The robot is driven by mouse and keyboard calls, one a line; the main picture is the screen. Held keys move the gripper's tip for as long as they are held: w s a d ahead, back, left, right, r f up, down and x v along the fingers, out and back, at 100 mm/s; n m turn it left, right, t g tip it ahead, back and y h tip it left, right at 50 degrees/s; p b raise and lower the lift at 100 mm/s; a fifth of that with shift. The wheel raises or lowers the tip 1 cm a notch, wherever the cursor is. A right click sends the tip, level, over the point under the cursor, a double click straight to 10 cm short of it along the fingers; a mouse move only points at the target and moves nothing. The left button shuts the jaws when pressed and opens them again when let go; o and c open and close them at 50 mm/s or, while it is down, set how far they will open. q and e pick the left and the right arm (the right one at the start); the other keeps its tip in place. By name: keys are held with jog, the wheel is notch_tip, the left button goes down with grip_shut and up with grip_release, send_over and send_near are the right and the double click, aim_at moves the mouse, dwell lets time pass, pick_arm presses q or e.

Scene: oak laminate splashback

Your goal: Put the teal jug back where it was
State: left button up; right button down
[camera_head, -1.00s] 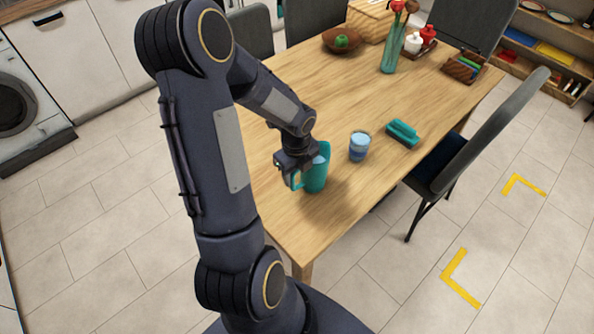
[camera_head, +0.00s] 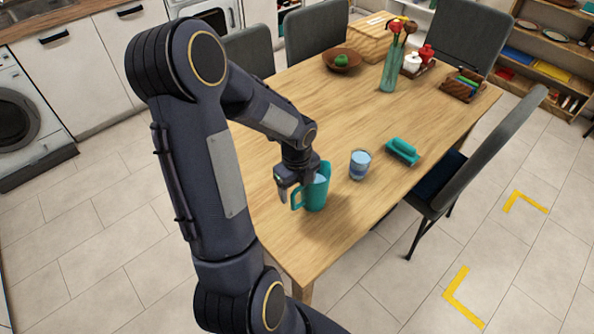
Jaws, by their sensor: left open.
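The teal jug (camera_head: 319,190) stands upright on the wooden table (camera_head: 290,240), near its front end. Its handle faces left. My left gripper (camera_head: 290,191) is open at the handle side of the jug, with its fingers pointing down. One finger shows just left of the handle. The other finger is hard to make out against the jug, so I cannot tell whether it touches. My right gripper is not in view.
A blue cup (camera_head: 360,164) stands right of the jug, and a teal brush-like item (camera_head: 402,151) lies beyond it. A glass vase (camera_head: 389,72), a brown bowl (camera_head: 341,61) and a caddy (camera_head: 463,86) are farther back. A chair (camera_head: 480,150) stands at the right side.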

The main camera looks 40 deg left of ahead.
pick_arm(q)
notch_tip(320, 180, up, 10)
jog(key=shift+s+f, duration=0.1)
jog(key=shift+f, duration=0.15)
jog(key=shift+d+r, duration=0.15)
jog(key=shift+r, duration=0.15)
jog(key=s+d+r+n+t+h, duration=0.2)
jog(key=s+d+n, duration=0.4)
jog(key=n, duration=0.4)
jog(key=s+d+r+n+t+h, duration=0.1)
jog(key=s+d+r+n+t, duration=0.2)
jog(key=s+d+n, duration=0.3)
jog(key=d+r+n, duration=0.1)
jog(key=d+n, duration=0.2)
jog(key=n, duration=0.2)
jog(key=shift+s+d+r+n+h, duration=0.2)
jog(key=shift+d+r+n+h, duration=0.1)
jog(key=shift+r+h, duration=0.1)
